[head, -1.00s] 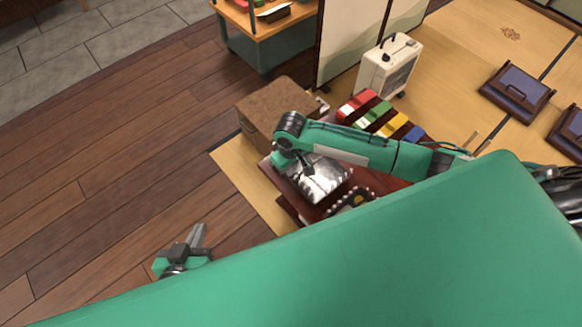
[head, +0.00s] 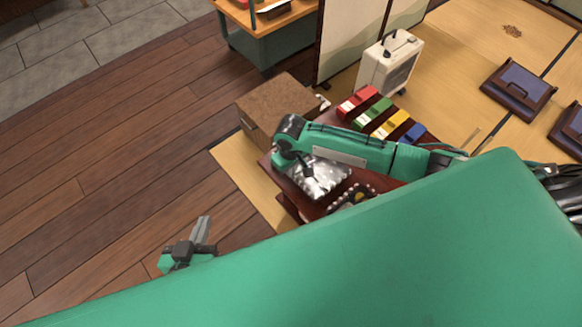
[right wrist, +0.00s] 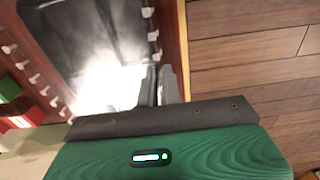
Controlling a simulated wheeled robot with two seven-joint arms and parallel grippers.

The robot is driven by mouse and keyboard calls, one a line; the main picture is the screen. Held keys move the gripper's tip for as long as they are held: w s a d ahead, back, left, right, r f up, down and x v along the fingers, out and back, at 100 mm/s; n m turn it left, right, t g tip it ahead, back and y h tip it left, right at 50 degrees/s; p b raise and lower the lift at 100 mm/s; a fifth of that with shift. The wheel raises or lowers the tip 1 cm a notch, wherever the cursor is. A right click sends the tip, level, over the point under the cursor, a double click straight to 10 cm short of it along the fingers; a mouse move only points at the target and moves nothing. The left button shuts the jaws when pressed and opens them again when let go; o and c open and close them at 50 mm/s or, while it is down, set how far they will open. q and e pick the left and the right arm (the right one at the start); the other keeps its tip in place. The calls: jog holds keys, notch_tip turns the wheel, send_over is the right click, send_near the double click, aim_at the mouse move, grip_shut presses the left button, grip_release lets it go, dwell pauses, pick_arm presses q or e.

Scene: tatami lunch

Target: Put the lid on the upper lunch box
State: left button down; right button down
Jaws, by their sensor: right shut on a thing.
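In the head view, a glossy silver-looking lid (head: 322,180) is under the end of my right arm, over the upper part of the low red-brown table. It fills the top of the right wrist view as a dark shiny surface (right wrist: 90,40) with a bright reflection. Small white knobs line both its sides. My right gripper (right wrist: 167,86) is shut at its right edge. The upper lunch box is hidden under it, so I cannot tell whether the lid is seated. A lower lunch box (head: 345,202) with a white-dotted rim is partly hidden. My left gripper (head: 203,231) is over the floor, away from the table.
A brown box (head: 275,105) stands behind. A white heater (head: 390,62) is farther back. Open wood floor lies left.

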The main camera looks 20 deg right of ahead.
jog(key=shift+f+p, duration=0.15)
jog(key=shift+p, duration=0.4)
jog(key=shift+f, duration=0.6)
dwell(1.3)
jog(key=shift+f+p, duration=0.5)
jog(key=shift+p, duration=0.35)
dwell(0.7)
jog(key=c, duration=0.9)
grip_release()
jog(key=shift+c, duration=0.2)
jog(key=shift+r+p, duration=4)
jog(key=shift+p, duration=0.7)
